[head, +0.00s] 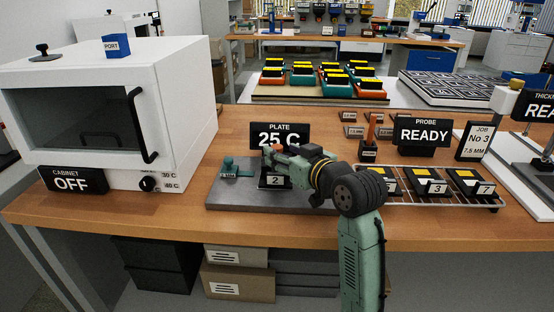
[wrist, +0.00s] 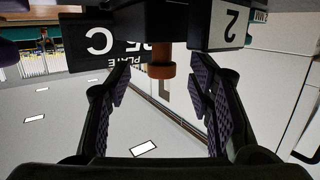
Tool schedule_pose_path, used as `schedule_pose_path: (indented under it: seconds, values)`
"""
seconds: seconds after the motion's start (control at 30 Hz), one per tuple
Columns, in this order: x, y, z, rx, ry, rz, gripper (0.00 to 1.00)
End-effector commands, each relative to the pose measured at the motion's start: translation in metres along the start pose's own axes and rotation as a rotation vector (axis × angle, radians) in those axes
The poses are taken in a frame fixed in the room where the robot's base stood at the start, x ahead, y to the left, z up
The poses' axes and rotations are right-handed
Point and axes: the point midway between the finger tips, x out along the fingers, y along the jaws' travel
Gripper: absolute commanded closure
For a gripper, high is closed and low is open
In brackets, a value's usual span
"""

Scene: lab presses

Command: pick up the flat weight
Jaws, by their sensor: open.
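A dark block with an orange-brown knob (wrist: 161,62) sits at the top of the wrist view, which looks upside down; I take it as the flat weight. In the head view only a bit of orange shows by my gripper, which hides most of it. A white tag reading 2 (wrist: 229,23) stands beside it, also in the head view (head: 275,181). My gripper (wrist: 161,82) is open, with the knob between its fingertips and a gap on both sides. In the head view my gripper (head: 272,153) is above the grey plate (head: 228,198).
A PLATE 25 C sign (head: 280,134) stands just behind my gripper. A teal piece (head: 229,167) is on the plate's left. A white cabinet (head: 180,90) is at left. A rack (head: 440,204) with numbered dark pieces and a READY sign (head: 423,132) are at right.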

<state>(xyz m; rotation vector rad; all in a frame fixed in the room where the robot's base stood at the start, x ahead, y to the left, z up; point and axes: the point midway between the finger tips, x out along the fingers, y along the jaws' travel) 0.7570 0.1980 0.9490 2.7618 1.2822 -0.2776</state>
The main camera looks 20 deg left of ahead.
Motion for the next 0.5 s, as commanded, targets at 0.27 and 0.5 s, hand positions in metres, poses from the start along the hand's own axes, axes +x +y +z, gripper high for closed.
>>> schedule_pose_path:
  seconds: [0.27, 0.5]
  values:
    - [0.033, -0.002, -0.003, 0.001, -0.001, 0.0, 0.52]
    - [0.034, -0.002, -0.002, 0.0, 0.0, 0.001, 0.53]
